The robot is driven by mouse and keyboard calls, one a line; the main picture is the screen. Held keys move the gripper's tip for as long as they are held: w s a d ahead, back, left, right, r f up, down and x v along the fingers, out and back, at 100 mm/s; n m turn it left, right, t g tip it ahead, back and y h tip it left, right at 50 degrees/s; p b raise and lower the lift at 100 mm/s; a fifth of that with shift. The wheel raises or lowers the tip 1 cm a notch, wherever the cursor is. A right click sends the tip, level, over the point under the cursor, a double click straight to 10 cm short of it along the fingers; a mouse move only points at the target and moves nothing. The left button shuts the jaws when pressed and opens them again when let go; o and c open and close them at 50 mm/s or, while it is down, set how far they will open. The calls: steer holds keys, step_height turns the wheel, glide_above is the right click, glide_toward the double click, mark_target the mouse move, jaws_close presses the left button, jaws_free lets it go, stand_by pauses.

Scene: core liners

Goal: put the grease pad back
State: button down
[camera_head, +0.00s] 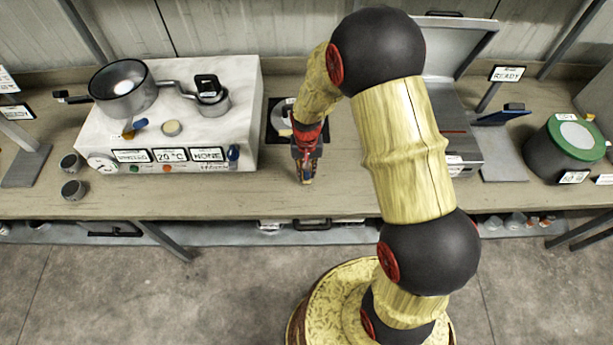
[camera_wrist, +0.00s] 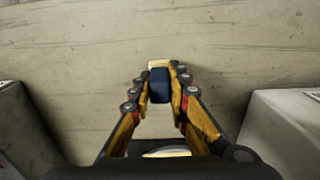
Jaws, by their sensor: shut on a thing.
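My gripper (camera_head: 307,178) points down over the front part of the bench, right of the white heating unit. In the wrist view my gripper (camera_wrist: 162,84) is shut on a small dark blue block (camera_wrist: 159,88). A pale tip shows beside the block. I cannot tell for certain whether this is the grease pad. A dark square mat (camera_head: 272,137) with a pale round disc (camera_head: 281,112) lies just behind my gripper, partly hidden by it. I cannot tell whether the held block touches the bench.
A grey machine with a raised lid (camera_head: 455,42) stands right of my arm. A green-lidded drum (camera_head: 572,140) is far right. Bare bench (camera_head: 345,192) lies around my gripper.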

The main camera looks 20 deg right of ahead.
mark_target(307, 176)
steer(key=shift+w+f, duration=0.15)
steer(key=shift+f, duration=0.1)
steer(key=shift+w+d+f, duration=0.1)
steer(key=shift+w+f, duration=0.05)
steer(key=shift+f, duration=1.4)
steer(key=shift+f+b, duration=0.1)
steer(key=shift+b, duration=0.2)
steer(key=c, duration=1.7)
jaws_free()
